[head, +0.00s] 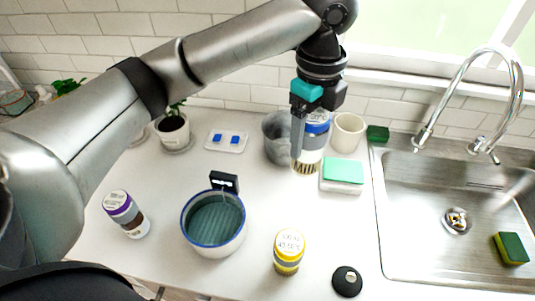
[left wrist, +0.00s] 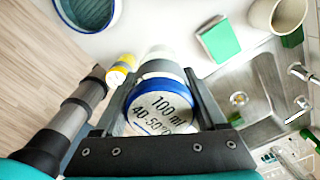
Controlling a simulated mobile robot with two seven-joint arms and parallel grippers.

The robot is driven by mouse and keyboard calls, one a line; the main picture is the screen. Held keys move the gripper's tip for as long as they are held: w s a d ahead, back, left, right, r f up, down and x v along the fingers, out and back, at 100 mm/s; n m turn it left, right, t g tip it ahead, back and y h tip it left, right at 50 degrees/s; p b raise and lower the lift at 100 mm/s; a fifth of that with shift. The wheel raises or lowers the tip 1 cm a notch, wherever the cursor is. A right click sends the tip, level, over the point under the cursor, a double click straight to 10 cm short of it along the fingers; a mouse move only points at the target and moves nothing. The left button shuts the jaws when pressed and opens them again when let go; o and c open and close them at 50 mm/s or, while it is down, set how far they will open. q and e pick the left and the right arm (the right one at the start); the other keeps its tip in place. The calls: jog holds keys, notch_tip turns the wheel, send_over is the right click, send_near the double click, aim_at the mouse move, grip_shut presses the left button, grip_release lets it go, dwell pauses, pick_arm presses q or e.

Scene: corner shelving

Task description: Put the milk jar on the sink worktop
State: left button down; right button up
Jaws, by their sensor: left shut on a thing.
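My left gripper (head: 309,148) is shut on a jar with a blue and white lid (head: 317,122), the likely milk jar. In the left wrist view the jar (left wrist: 160,105) sits between the fingers, its lid marked "100 ml 40-50°C". In the head view it appears above the white worktop (head: 265,205), left of the sink (head: 420,185); its exact height is unclear. A yellow-lidded jar (head: 288,252) stands at the front, and a purple-lidded jar (head: 126,214) at the left. My right gripper is not in view.
A grey pot (head: 277,140), a beige cup (head: 347,132) and a green-topped box (head: 342,176) are close to the held jar. A blue-rimmed pot (head: 213,240) and a black disc (head: 347,281) stand nearer the front. The faucet (head: 470,85) arches over the sink.

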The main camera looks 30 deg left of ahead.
aim_at(305, 164)
pick_arm(q)
notch_tip(305, 164, down, 20)
jog(key=shift+r+b, duration=0.1)
jog(key=shift+b, duration=0.75)
jog(key=shift+f, duration=0.2)
grip_release()
notch_tip(305, 164, up, 12)
jog(key=shift+r+p, duration=0.2)
jog(key=shift+p, duration=0.3)
